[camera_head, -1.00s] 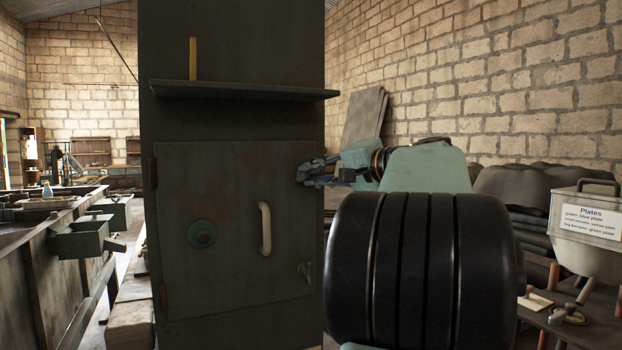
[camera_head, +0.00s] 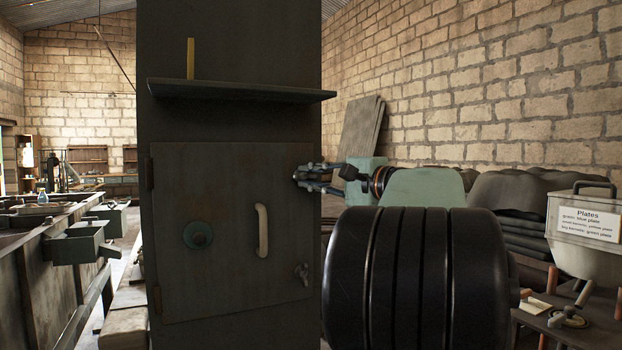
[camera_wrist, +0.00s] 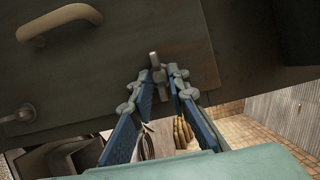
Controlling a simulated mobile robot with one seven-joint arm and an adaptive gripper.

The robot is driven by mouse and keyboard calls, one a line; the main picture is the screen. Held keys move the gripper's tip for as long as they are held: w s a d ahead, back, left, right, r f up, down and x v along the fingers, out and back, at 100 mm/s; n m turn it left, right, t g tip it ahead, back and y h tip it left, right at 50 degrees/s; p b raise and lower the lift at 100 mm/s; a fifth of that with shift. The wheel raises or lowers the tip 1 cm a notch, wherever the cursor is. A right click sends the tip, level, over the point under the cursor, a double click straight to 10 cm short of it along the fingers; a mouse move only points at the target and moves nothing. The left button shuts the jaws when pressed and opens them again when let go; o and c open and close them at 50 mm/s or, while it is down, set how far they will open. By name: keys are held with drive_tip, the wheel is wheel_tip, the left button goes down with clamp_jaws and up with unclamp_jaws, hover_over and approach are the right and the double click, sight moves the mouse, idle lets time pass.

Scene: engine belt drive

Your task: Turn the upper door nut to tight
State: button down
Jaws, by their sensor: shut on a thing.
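The dark metal door (camera_head: 230,270) is shut on the front of a tall cabinet. The upper door nut (camera_wrist: 155,62) is a small grey winged piece near the door's edge in the wrist view. My gripper (camera_wrist: 158,78) is shut on it, with a fingertip on each side. In the head view my gripper (camera_head: 298,172) reaches in from the right at the door's upper right edge and hides the nut. The lower door nut (camera_head: 303,272) sits free near the lower right corner. It also shows in the wrist view (camera_wrist: 24,113).
A pale curved handle (camera_head: 263,230) and a round green knob (camera_head: 198,235) stand out from the door. A shelf (camera_head: 240,91) juts out above it. A bench with metal boxes (camera_head: 75,245) stands at the left.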

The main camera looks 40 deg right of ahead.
drive_tip(key=c, duration=1.8)
unclamp_jaws()
drive_tip(key=shift+c, duration=0.2)
drive_tip(key=s+d, duration=0.1)
drive_tip(key=s, duration=1.1)
drive_tip(key=shift+d, duration=0.4)
drive_tip(key=shift+w, duration=0.1)
